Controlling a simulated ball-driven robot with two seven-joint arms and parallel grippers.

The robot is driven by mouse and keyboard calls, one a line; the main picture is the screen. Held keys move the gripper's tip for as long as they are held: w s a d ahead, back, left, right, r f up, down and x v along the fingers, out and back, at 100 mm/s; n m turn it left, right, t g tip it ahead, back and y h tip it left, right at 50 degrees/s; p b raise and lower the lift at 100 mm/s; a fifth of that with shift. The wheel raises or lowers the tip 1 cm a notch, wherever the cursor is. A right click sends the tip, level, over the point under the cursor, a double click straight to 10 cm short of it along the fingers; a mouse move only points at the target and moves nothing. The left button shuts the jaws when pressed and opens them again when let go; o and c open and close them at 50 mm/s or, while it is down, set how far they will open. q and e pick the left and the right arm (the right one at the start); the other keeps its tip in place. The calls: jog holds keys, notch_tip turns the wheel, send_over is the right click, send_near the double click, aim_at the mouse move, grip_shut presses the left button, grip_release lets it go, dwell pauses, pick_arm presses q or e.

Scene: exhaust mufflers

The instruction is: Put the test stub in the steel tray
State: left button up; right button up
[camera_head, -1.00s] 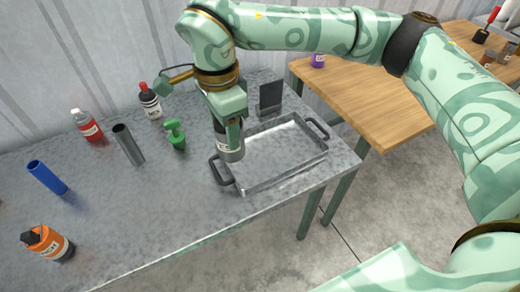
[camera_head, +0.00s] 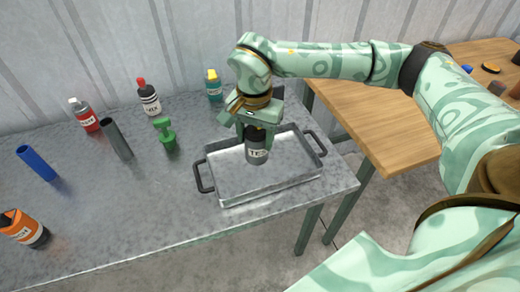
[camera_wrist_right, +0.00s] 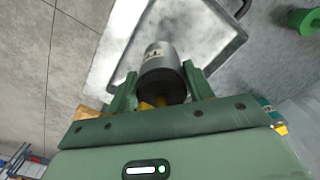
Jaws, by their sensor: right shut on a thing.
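The test stub (camera_head: 257,152) is a short dark grey cylinder with a white label. My right gripper (camera_head: 258,132) is shut on it and holds it upright over the steel tray (camera_head: 225,183), within the rim as seen from the head. In the right wrist view the stub (camera_wrist_right: 160,65) sits between the two fingers of my right gripper (camera_wrist_right: 162,90). The tray (camera_wrist_right: 213,62) shows beyond it. Whether the stub touches the tray floor I cannot tell. The tray is a shallow grey pan with dark handles at both ends. My left gripper is not in view.
Red (camera_head: 84,115), black-and-white (camera_head: 148,97) and teal (camera_head: 214,86) bottles stand behind. A wooden table (camera_head: 385,120) is at right.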

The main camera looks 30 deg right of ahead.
jog(key=w+d+f, duration=0.1)
jog(key=f, duration=0.2)
jog(key=w+d+f+b, duration=0.1)
jog(key=f, duration=0.2)
jog(key=w+d+f+b, duration=0.1)
jog(key=f, duration=0.2)
jog(key=shift+d, duration=0.25)
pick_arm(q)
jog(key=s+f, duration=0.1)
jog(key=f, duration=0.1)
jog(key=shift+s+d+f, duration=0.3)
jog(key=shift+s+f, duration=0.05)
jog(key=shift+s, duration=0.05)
pick_arm(e)
jog(key=shift+r, duration=0.1)
jog(key=o, duration=1)
jog(key=shift+o, duration=0.2)
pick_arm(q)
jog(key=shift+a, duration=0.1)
